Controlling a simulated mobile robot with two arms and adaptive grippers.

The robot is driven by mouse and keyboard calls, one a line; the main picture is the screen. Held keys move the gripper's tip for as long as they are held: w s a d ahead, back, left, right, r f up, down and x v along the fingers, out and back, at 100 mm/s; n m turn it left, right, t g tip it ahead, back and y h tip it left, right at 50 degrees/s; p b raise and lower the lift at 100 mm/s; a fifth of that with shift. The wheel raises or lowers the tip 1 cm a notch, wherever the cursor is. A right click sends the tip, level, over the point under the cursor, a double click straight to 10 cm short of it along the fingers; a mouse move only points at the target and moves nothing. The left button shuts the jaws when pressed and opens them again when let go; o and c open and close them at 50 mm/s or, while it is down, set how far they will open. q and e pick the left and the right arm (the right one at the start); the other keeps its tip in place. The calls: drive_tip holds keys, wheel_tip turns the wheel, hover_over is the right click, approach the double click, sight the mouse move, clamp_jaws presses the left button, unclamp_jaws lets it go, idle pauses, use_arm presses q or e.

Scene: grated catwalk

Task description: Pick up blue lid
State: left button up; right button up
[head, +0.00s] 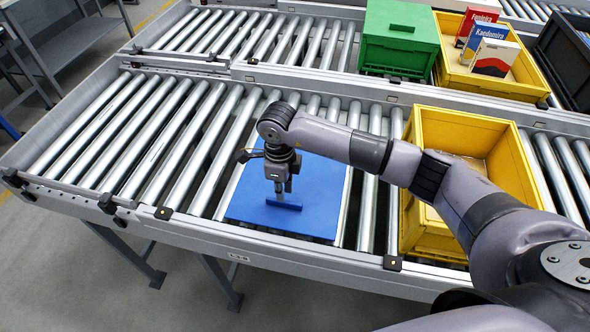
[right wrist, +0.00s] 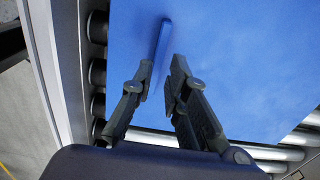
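The blue lid (head: 320,190) lies flat on the rollers of the near conveyor, with a narrow raised blue handle (head: 284,204) near its front left. The lid also fills much of the right wrist view (right wrist: 245,60), with its handle (right wrist: 162,42) standing up. My right gripper (head: 283,192) points down at the handle. In the right wrist view its fingers (right wrist: 163,68) are apart, one to each side of the handle's near end. I cannot tell whether either finger touches it. My left gripper is not in view.
A yellow crate (head: 410,215) stands right of the lid, partly behind my right arm. On the far conveyor are a green crate (head: 398,45), a yellow crate (head: 490,85) with boxes, and a dark crate (head: 565,70). The rollers left of the lid (head: 120,130) are bare.

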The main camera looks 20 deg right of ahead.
drive_tip(key=f, duration=0.2)
drive_tip(key=f+p, duration=0.1)
drive_tip(key=shift+s+d+f, duration=0.15)
drive_tip(key=shift+s+f, duration=0.05)
drive_tip(key=shift+f, duration=0.75)
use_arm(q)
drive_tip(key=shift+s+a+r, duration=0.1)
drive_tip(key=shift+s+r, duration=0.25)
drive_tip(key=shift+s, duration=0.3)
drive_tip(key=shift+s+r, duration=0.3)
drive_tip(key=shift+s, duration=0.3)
use_arm(e)
drive_tip(key=shift+c, duration=0.5)
clamp_jaws()
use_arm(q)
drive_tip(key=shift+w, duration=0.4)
use_arm(e)
drive_tip(key=shift+w+r, duration=0.1)
